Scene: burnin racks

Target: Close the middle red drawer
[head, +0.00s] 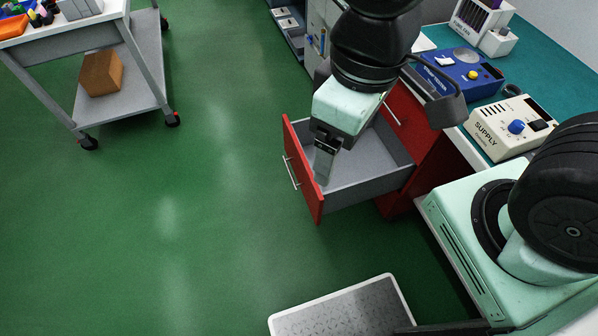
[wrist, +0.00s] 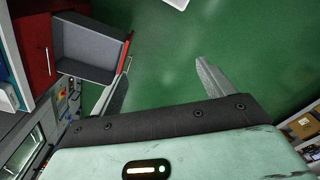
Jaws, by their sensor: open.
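A red drawer (head: 303,176) is pulled well out from the red cabinet (head: 428,140) under the bench. Its grey inside looks empty, and a pale bar handle (head: 291,173) is on its front. In the wrist view the open drawer (wrist: 90,44) is at the upper left, with its red front edge facing right. My gripper (head: 322,178) points down and overlaps the drawer near its front in the head view. In the wrist view my gripper (wrist: 163,68) has its fingers wide apart with nothing between them. The left finger shows close to the handle; I cannot tell whether they touch.
The teal bench (head: 545,40) carries a blue tester (head: 457,75) and a cream supply box (head: 507,125). A white-rimmed grey platform (head: 345,308) lies in front. A wheeled cart (head: 140,75) with a brown box (head: 101,73) stands upper left. Green floor left of the drawer is clear.

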